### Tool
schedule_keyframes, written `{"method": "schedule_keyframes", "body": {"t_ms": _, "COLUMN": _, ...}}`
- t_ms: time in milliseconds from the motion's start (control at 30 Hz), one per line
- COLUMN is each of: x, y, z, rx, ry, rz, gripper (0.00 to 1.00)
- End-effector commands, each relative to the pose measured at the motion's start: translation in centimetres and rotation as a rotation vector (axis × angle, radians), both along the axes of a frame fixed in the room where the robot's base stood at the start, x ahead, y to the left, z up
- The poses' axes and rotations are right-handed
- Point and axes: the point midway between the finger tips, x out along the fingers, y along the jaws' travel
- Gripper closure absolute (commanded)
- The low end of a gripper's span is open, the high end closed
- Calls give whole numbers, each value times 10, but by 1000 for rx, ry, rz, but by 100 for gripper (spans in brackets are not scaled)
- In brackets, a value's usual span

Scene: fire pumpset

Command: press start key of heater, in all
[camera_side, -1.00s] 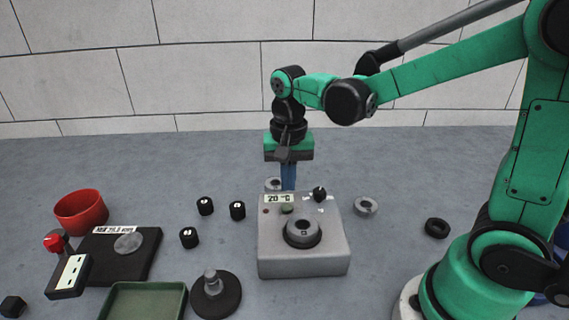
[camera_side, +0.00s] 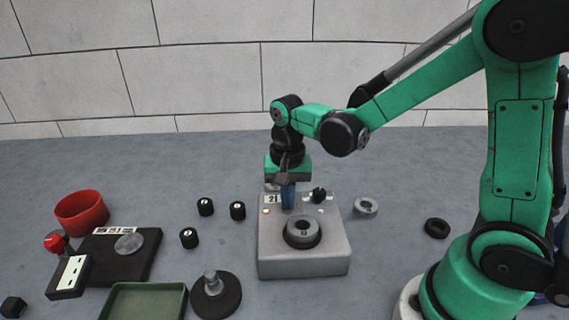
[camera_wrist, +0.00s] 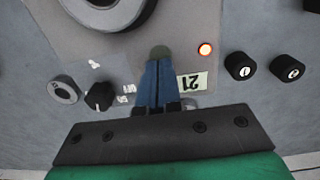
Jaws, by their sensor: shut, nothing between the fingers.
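The heater (camera_side: 304,262) is a grey box with a dark ring (camera_side: 302,231) on its top. On its panel are a display (camera_wrist: 191,82) reading about 21, a black knob (camera_side: 319,195) and an orange lamp (camera_wrist: 205,49) that is lit.
Several black numbered weights (camera_side: 237,210) stand left of the heater. Grey (camera_side: 365,207) and black (camera_side: 437,228) rings lie to the right. A scale (camera_side: 122,262), red bowl (camera_side: 82,212), green tray (camera_side: 145,302) and round stand (camera_side: 215,296) are at left. The table behind the heater is clear.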

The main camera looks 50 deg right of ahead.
Motion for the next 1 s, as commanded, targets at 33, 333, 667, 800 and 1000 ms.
{"method": "schedule_keyframes", "body": {"t_ms": 33, "x": 1, "y": 0, "z": -8, "rx": 0, "ry": -21, "rz": 0, "gripper": 100}}
{"method": "schedule_keyframes", "body": {"t_ms": 333, "x": 1, "y": 0, "z": -6, "rx": 0, "ry": -21, "rz": 0, "gripper": 100}}
{"method": "schedule_keyframes", "body": {"t_ms": 667, "x": 1, "y": 0, "z": 30, "rx": 0, "ry": -14, "rz": 0, "gripper": 100}}
{"method": "schedule_keyframes", "body": {"t_ms": 800, "x": 1, "y": 0, "z": 51, "rx": -1, "ry": -9, "rz": 0, "gripper": 100}}
{"method": "schedule_keyframes", "body": {"t_ms": 1000, "x": 1, "y": 0, "z": 72, "rx": 0, "ry": -4, "rz": 0, "gripper": 100}}
